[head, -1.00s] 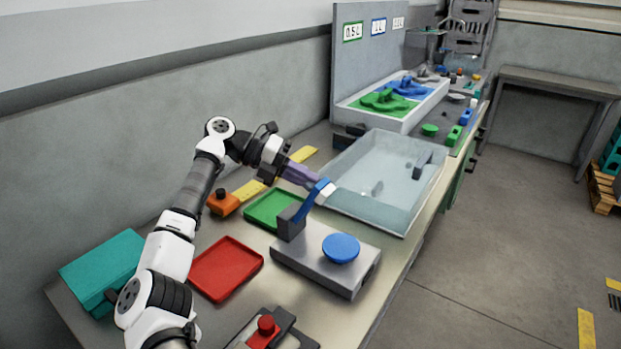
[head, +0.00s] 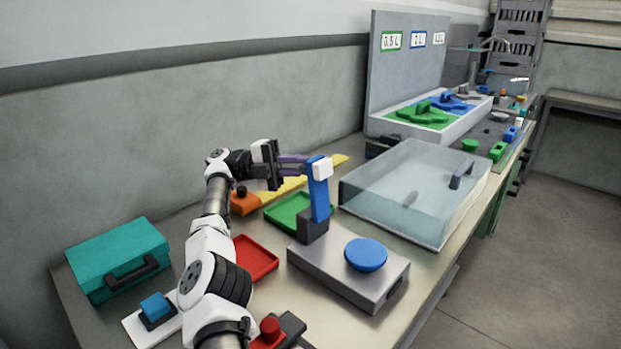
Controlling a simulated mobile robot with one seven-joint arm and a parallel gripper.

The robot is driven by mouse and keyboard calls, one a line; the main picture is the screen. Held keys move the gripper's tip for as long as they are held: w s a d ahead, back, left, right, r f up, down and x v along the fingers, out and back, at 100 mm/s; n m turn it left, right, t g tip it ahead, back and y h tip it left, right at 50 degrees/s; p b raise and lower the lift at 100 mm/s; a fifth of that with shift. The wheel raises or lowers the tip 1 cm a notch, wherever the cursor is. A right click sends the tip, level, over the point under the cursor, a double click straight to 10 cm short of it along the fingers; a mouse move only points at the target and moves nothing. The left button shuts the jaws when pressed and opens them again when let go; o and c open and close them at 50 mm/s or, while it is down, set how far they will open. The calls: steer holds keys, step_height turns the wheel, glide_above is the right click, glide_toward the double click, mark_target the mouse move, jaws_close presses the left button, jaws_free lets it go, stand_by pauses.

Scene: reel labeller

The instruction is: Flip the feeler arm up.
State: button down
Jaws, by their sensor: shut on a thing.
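The feeler arm (head: 318,200) is a blue bar with a white block at its top end. It stands nearly upright from a dark grey block on a flat grey metal base. A round blue disc (head: 366,254) sits on the same base, to the right of the arm. My gripper (head: 306,165) reaches in from the left with purple-grey fingers at the top of the feeler arm. It is shut on the feeler arm by the white block. The exact contact is partly hidden.
A clear-lidded tub (head: 420,195) stands right behind the base. A green tray (head: 284,212) and a red tray (head: 253,260) lie to the left. A teal case (head: 117,257) sits at the far left. An orange button box (head: 243,204) stands near my gripper.

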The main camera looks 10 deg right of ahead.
steer(key=shift+w+a+f+b, duration=0.1)
steer(key=shift+b, duration=0.25)
steer(key=c, duration=1.4)
jaws_free()
